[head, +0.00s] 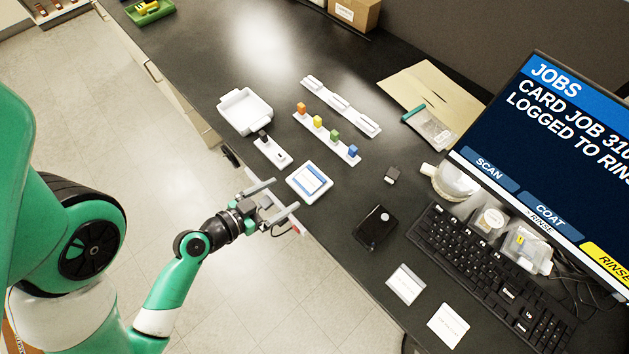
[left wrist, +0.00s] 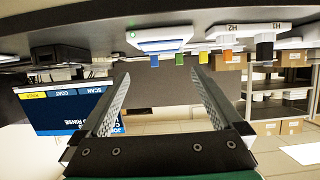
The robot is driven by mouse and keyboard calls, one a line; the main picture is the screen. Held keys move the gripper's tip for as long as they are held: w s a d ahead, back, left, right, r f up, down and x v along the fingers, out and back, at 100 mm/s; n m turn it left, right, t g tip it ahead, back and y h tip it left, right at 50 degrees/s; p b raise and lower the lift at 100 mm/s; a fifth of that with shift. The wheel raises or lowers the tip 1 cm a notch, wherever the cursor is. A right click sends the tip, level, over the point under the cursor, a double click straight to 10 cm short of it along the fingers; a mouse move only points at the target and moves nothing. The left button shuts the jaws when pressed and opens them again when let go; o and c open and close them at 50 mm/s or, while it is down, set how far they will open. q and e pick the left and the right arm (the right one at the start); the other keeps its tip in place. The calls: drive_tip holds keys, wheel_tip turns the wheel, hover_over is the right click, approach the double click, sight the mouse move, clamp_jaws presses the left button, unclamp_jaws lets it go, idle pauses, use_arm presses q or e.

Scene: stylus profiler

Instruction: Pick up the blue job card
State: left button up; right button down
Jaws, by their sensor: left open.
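A small blue block (head: 353,151), which looks like the blue job card, stands at the near right end of a white rack (head: 327,139) with orange, yellow and green ones. The blue piece also shows in the left wrist view (left wrist: 180,60), where the scene appears upside down. My left gripper (head: 285,197) is open and empty at the bench's front edge, short of the rack. Its two fingers (left wrist: 160,74) are spread wide in the left wrist view. My right gripper is not in view.
A white device with a blue-and-white face (head: 309,182) lies between my left gripper and the rack. A white tray (head: 245,111), a small holder (head: 271,150) and a black box (head: 375,228) are nearby. A keyboard (head: 480,275) and monitor (head: 560,150) stand to the right.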

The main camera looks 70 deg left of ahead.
use_arm(q)
drive_tip(key=p, duration=0.3)
approach(316, 173)
drive_tip(key=shift+x, duration=1.1)
drive_tip(key=shift+w+f, duration=0.1)
drive_tip(key=shift+f, duration=0.05)
drive_tip(key=x, duration=0.5)
drive_tip(key=shift+w, duration=0.1)
drive_tip(key=shift+c, duration=0.3)
